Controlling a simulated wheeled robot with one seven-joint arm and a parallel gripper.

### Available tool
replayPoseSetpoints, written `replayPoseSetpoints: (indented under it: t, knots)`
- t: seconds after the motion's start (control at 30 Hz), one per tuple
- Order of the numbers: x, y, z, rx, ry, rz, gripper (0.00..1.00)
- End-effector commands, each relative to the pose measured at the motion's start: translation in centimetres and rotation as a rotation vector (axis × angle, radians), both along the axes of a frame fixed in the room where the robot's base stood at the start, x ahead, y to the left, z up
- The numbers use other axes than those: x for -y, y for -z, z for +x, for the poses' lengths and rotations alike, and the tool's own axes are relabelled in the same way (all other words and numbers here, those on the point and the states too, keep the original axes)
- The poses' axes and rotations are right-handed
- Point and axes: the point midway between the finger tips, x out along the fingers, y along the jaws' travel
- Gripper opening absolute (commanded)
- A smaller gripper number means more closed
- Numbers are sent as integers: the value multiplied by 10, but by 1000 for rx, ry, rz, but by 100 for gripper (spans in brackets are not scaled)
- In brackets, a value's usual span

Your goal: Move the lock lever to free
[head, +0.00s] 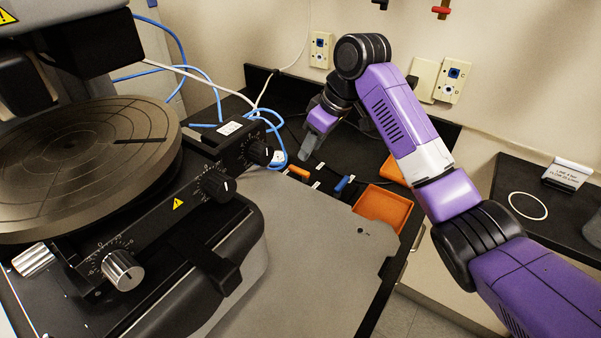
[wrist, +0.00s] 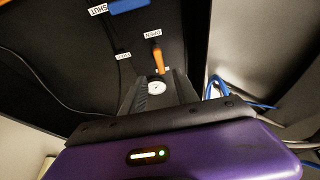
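A short orange lever (head: 298,172) sits on the black bench top, just right of the black instrument body. My gripper (head: 305,156) points down beside the orange lever. In the wrist view its fingers (wrist: 158,92) are apart, with a white round disc (wrist: 154,86) showing between them.
An orange tray (head: 384,207) lies right of the levers. Blue cables (head: 272,125) run behind and left of my gripper. The black instrument (head: 190,190) with knobs and a round stage fills the left. A grey plate (head: 310,245) covers the front.

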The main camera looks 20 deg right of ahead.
Motion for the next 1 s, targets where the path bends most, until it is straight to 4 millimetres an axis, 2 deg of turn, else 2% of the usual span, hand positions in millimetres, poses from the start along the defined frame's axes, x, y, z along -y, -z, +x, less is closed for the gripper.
replayPoseSetpoints:
  t: [0.17, 0.4, 0.6, 0.97, 1.0]
  knots:
    - [-3, 13, 3, -3, 0, 1, 36]
    - [-11, 46, 14, -4, 0, 0, 36]
    - [-16, 68, 22, -2, 1, 0, 36]
    - [-18, 74, 24, 0, 0, 0, 36]
    - [-17, 74, 24, 0, 0, 0, 32]
